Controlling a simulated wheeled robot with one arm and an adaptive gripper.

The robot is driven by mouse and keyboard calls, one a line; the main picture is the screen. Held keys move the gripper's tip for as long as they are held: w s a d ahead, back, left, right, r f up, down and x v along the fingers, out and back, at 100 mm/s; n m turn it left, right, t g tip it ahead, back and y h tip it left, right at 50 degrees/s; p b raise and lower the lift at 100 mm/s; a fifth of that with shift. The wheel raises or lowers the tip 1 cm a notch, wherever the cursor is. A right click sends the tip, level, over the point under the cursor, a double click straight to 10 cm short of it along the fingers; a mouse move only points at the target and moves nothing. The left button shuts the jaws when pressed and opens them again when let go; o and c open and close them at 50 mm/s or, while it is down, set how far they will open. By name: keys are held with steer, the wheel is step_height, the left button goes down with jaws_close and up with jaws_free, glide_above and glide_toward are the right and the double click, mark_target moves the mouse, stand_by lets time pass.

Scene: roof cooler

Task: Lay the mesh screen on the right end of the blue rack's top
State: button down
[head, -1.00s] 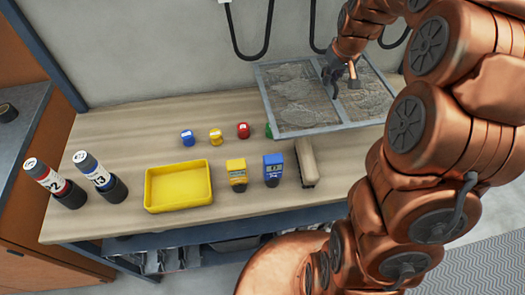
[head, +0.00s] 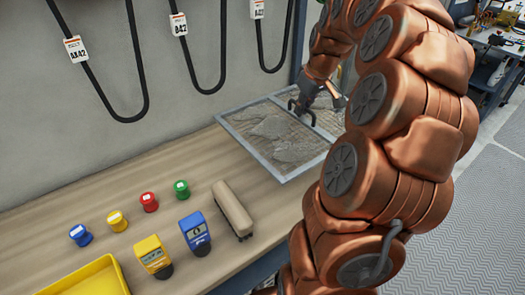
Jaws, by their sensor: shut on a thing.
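The mesh screen (head: 262,128) is a flat panel in a grey metal frame with a middle bar and grey matted patches on its mesh. It is at the upper middle of the head view, over the right part of the wooden bench top. My gripper (head: 303,110) is shut on the mesh screen at its middle bar. My arm hides the screen's right end. The screen appears raised above the bench. No separate blue rack is clear to me; the bench (head: 165,190) has blue framing at its front edge and a post behind.
On the bench stand a brush-like block (head: 233,208), a blue meter (head: 195,232), a yellow meter (head: 152,255), several small coloured-cap items including a green one (head: 181,188), and a yellow tray (head: 85,282). Black cables hang on the wall. Patterned floor (head: 450,225) lies right.

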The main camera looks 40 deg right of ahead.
mark_target(312, 112)
steer(key=shift+f+p, duration=0.9)
steer(key=shift+f, duration=4.05)
steer(key=shift+f, duration=0.2)
steer(key=c, duration=1.2)
jaws_free()
steer(key=shift+r, duration=0.15)
